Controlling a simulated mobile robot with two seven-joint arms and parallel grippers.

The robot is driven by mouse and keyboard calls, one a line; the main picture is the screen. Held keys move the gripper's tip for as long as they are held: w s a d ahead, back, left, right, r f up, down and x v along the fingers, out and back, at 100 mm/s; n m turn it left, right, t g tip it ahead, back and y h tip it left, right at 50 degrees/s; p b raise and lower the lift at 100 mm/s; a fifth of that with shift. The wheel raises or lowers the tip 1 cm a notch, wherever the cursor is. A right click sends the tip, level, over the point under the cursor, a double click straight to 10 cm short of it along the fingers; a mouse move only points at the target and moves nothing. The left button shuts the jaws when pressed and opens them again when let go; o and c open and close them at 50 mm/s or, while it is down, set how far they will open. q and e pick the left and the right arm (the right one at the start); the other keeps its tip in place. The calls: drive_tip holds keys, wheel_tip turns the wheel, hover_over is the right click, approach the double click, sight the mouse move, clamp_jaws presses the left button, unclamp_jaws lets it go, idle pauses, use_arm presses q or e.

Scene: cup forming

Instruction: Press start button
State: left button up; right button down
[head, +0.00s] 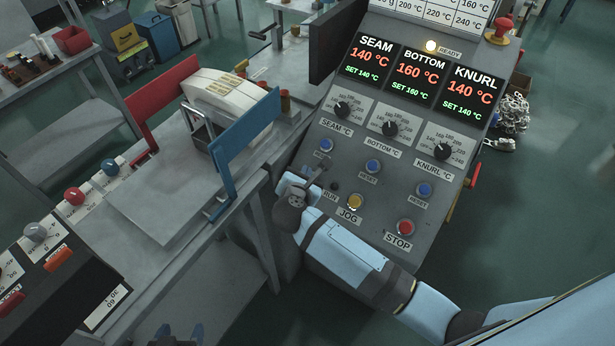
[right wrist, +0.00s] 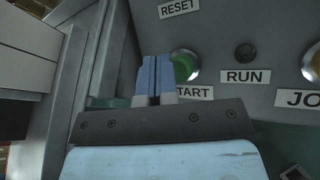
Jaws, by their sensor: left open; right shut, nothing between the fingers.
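The green start button (right wrist: 186,66) shows in the right wrist view above the label partly reading "TART". Its left side is hidden behind my right gripper's fingers. My right gripper (right wrist: 154,62) is shut and empty, with its blue fingertips at the button's left edge; I cannot tell whether they touch it. In the head view, my right gripper (head: 312,173) is at the left edge of the control panel (head: 325,228) and hides the start button.
Near my right gripper are the yellow JOG button (head: 355,202), red STOP button (head: 405,227) and blue reset buttons (head: 373,166). The READY lamp (head: 431,46) glows; displays read 140, 160 and 140 °C, matching their set values. A workbench (head: 160,205) with a paper stack (head: 232,97) stands left.

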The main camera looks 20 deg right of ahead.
drive_tip(key=shift+w+d+f, duration=0.15)
drive_tip(key=shift+f, duration=0.15)
drive_tip(key=shift+w+d+f+b, duration=0.2)
drive_tip(key=shift+f+b, duration=0.25)
drive_tip(key=shift+b, duration=0.2)
idle(0.7)
drive_tip(key=shift+s+r, duration=0.1)
drive_tip(key=shift+r, duration=0.05)
drive_tip(key=shift+s+a+r+p, duration=0.25)
drive_tip(key=shift+a+r+p, duration=0.15)
drive_tip(key=shift+r, duration=0.25)
